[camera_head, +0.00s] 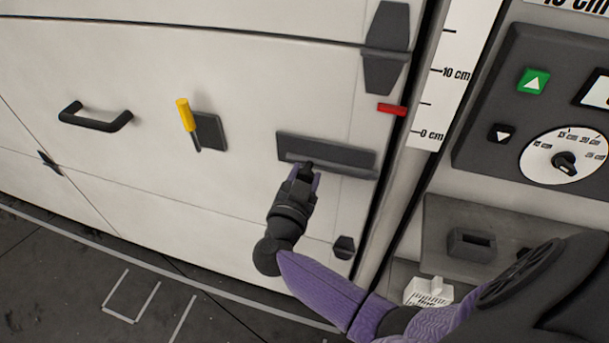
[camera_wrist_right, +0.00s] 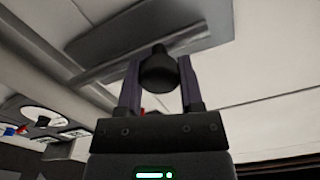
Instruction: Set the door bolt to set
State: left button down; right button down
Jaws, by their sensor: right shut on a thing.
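The door bolt (camera_head: 340,152) is a long dark plate with a bar along its lower edge, low on the pale door near its right edge. It also shows in the right wrist view (camera_wrist_right: 140,35) as a grey plate. My right gripper (camera_head: 307,172) is at the left-middle part of this plate. In the right wrist view my right gripper (camera_wrist_right: 158,82) has its fingers on both sides of a dark round knob (camera_wrist_right: 158,68), shut on it. The knob is mostly hidden behind the fingers in the head view. My left gripper is not in view.
A yellow-gripped lever (camera_head: 185,114) and a black pull handle (camera_head: 95,118) are further left on the door. A red marker (camera_head: 391,109) sits beside the centimetre scale (camera_head: 433,100). A control panel (camera_head: 500,90) with a dial is at right. The floor lies below the door.

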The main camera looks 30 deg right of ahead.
aim_at(337, 170)
jog(key=shift+s+d+r+p, duration=0.1)
jog(key=shift+s+p, duration=0.05)
jog(key=shift+p, duration=0.2)
jog(key=s+d+p, duration=0.1)
jog(key=p, duration=0.1)
jog(key=s+d+p, duration=0.1)
jog(key=s+p, duration=0.1)
jog(key=shift+s+d+r, duration=0.15)
jog(key=shift+d, duration=0.25)
jog(key=shift+s+d, duration=0.2)
jog(key=shift+f, duration=0.3)
jog(key=c, duration=0.6)
grip_release()
jog(key=o, duration=0.4)
jog(key=shift+s+d, duration=0.1)
jog(key=shift+s, duration=0.05)
jog(key=shift+c, duration=0.2)
